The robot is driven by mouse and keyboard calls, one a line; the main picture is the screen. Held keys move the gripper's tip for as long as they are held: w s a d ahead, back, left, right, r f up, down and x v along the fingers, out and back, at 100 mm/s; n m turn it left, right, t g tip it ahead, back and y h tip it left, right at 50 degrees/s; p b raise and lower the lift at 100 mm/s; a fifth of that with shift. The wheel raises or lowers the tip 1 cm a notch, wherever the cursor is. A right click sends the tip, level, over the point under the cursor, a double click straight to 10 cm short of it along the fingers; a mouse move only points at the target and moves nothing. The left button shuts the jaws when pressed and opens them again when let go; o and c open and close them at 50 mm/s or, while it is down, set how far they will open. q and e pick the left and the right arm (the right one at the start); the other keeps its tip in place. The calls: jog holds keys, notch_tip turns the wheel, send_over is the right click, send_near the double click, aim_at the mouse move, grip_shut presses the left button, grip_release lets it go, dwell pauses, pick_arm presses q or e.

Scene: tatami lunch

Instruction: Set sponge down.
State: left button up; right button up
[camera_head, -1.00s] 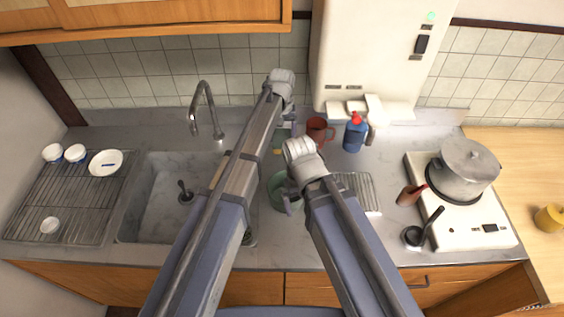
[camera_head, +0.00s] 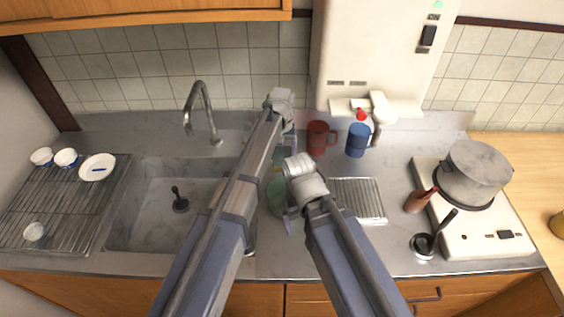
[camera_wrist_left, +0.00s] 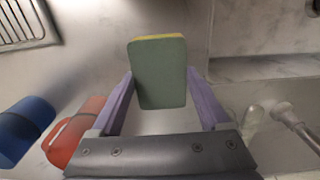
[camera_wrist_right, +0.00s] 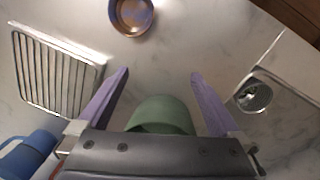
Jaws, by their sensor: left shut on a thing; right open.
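The sponge (camera_wrist_left: 160,73) is a green block with a yellow side. In the left wrist view it sits between the fingers of my left gripper (camera_wrist_left: 160,75), which is shut on it. In the head view my left gripper (camera_head: 286,146) is over the counter right of the sink, and my arm hides most of the sponge. Whether the sponge touches the counter is unclear. My right gripper (camera_wrist_right: 160,76) is open, with a green cup (camera_wrist_right: 162,113) below and between its fingers. In the head view the cup (camera_head: 276,196) is partly hidden by my arms.
A red mug (camera_head: 318,138) and a blue mug (camera_head: 357,142) stand right of my left gripper. A wire rack (camera_head: 358,200) lies right of my right gripper. The sink (camera_head: 160,205) is to the left. The stove (camera_head: 485,235) holds a pot (camera_head: 474,172).

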aim_at(282, 156)
pick_arm(q)
jog(key=shift+f+b, duration=1.1)
jog(key=shift+f, duration=0.4)
pick_arm(e)
jog(key=shift+f, duration=1.5)
pick_arm(q)
jog(key=shift+f, duration=0.1)
pick_arm(e)
jog(key=shift+f, duration=0.1)
pick_arm(q)
jog(key=shift+f, duration=0.15)
pick_arm(e)
jog(key=shift+f, duration=0.15)
pick_arm(q)
jog(key=o, duration=1)
jog(key=shift+o, duration=0.2)
pick_arm(e)
jog(key=shift+r, duration=0.2)
pick_arm(q)
notch_tip(282, 156, up, 12)
jog(key=p, duration=1.2)
jog(key=shift+r, duration=0.25)
pick_arm(e)
notch_tip(282, 156, up, 12)
